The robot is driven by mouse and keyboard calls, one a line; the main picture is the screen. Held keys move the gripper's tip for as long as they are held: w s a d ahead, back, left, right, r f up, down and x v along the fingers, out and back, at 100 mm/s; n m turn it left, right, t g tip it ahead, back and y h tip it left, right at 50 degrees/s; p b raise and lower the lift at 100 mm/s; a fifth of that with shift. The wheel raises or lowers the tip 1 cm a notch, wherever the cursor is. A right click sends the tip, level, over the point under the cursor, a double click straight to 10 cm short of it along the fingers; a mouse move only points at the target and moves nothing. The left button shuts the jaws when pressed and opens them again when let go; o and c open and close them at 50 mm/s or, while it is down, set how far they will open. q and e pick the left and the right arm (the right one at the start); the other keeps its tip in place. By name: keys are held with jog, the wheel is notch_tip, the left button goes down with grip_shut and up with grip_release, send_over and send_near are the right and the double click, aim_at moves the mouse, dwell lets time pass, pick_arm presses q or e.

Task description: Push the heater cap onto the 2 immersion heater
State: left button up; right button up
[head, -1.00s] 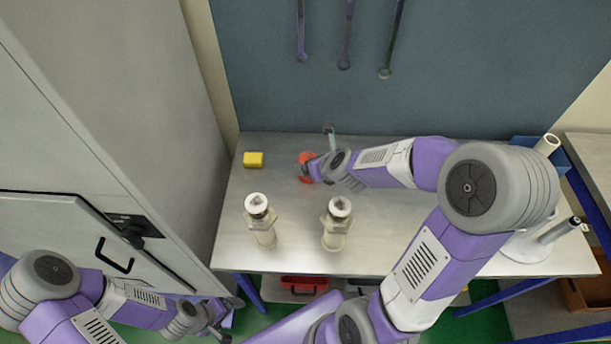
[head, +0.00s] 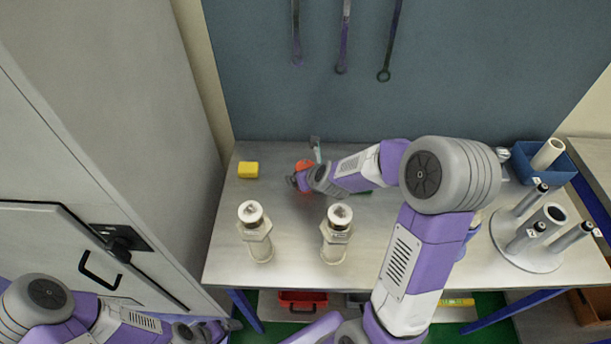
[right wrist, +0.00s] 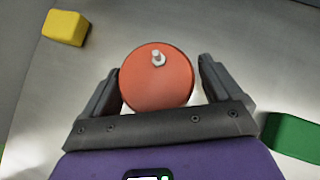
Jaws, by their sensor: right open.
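A round orange-red cap (head: 304,166) with a small pale stud on top sits at the back left of the metal table. In the right wrist view the cap (right wrist: 157,88) lies between the spread fingers of my right gripper (right wrist: 160,68), which is open around it. In the head view my right gripper (head: 300,179) partly hides the cap. Two pale upright fittings with hexagonal collars, a left one (head: 257,240) and a right one (head: 337,240), stand near the front edge; I cannot read a number on them. My left gripper (head: 208,331) is low at the lower left, its jaws unclear.
A yellow block (head: 248,170) lies left of the cap. A green block (right wrist: 293,136) lies to the right in the wrist view. A grey cabinet (head: 110,130) borders the left.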

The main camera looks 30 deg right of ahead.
jog(key=c, duration=1)
